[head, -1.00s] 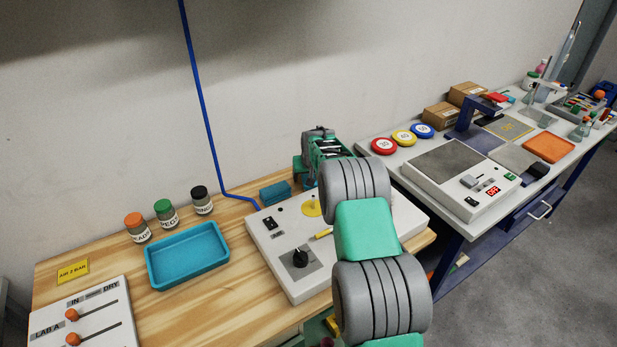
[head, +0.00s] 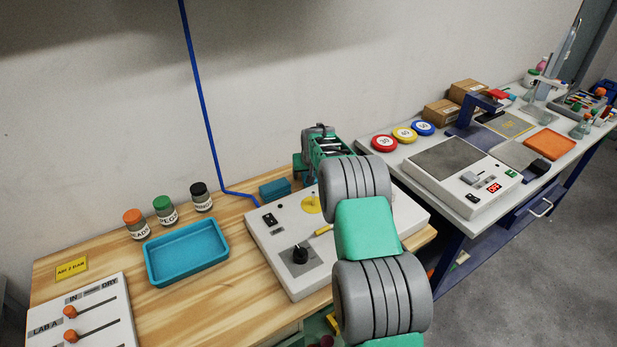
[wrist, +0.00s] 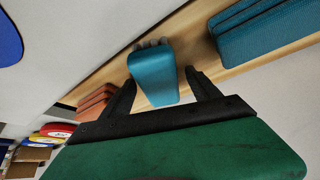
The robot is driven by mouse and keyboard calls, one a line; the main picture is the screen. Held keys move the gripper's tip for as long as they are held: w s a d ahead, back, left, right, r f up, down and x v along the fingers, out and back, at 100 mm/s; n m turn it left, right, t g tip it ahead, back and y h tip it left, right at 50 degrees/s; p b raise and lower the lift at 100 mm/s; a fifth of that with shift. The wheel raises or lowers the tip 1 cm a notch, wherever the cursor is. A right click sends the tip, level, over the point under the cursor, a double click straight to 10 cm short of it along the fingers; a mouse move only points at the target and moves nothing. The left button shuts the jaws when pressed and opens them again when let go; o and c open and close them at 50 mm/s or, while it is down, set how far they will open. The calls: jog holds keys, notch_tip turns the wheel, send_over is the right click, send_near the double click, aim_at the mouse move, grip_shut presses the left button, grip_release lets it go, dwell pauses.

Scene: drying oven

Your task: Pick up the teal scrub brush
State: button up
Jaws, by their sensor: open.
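The teal scrub brush (wrist: 154,75) shows in the wrist view as a teal block with grey bristles at its upper end. It lies between the two black fingers of my gripper (wrist: 162,84), which is open with a gap visible on each side of the brush. I cannot tell how deep the brush sits between the fingers. In the head view my arm mostly hides the gripper and brush, behind the white control panel near the wall.
A teal ribbed block (head: 275,189) sits left of my arm; a teal tray (head: 187,252) and several capped jars (head: 166,210) stand further left. The white control panel (head: 292,240) lies under my arm. Coloured discs (head: 404,135) are on the right bench.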

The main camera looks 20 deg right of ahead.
grip_shut()
dwell(0.8)
jog(key=shift+r+p, duration=0.6)
jog(key=shift+p, duration=0.2)
notch_tip(320, 180, up, 9)
jog(key=b, duration=0.2)
jog(key=shift+r+b, duration=0.2)
jog(key=shift+b, duration=0.2)
